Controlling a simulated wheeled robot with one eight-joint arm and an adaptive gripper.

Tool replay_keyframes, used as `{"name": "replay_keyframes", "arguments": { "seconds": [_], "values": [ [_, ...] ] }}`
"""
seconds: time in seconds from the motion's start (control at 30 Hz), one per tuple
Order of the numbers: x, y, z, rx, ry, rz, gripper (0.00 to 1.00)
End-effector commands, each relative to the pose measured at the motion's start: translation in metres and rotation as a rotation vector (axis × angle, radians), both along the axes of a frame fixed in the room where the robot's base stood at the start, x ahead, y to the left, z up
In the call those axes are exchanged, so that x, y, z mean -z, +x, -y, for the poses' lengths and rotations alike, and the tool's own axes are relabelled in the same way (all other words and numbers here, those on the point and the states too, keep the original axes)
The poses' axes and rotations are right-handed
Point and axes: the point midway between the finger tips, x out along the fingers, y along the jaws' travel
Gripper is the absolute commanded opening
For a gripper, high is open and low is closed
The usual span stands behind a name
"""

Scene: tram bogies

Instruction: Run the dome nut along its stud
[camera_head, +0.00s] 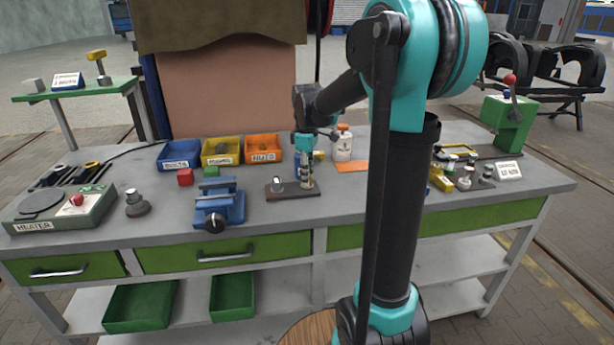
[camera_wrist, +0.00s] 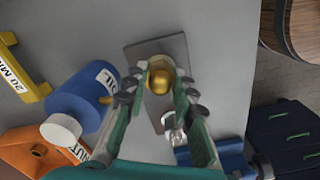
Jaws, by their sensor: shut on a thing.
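A brass dome nut (camera_wrist: 160,70) sits over the flat dark plate (camera_wrist: 172,44) in the wrist view. My gripper (camera_wrist: 161,80) points down at it with one finger on each side, shut on it. The stud under the nut is hidden from above. A second, silver post (camera_wrist: 174,131) stands near the other end of the plate. In the head view my gripper (camera_head: 307,183) is at the right end of the plate (camera_head: 290,194). The silver post (camera_head: 276,184) shows at the plate's left end.
A blue oil can (camera_wrist: 80,103) stands close beside my gripper. The blue vise (camera_head: 219,204) is left of the plate. Blue, yellow and orange bins (camera_head: 263,147) stand behind, with a white bottle (camera_head: 343,143) to the right. The bench front before the plate is clear.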

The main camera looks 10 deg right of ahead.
Motion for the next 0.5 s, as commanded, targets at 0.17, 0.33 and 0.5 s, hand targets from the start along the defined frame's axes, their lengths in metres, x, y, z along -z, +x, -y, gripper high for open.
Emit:
{"name": "replay_keyframes", "arguments": {
  "seconds": [0.17,0.33,0.5],
  "values": [
    [-0.0005,0.0004,0.0001,0.166,-0.001,0.001,0.00],
    [-0.0007,0.0005,0.0000,0.327,-0.001,0.001,0.00],
    [-0.0008,0.0008,0.0000,0.489,-0.001,0.001,0.00]
  ]
}}
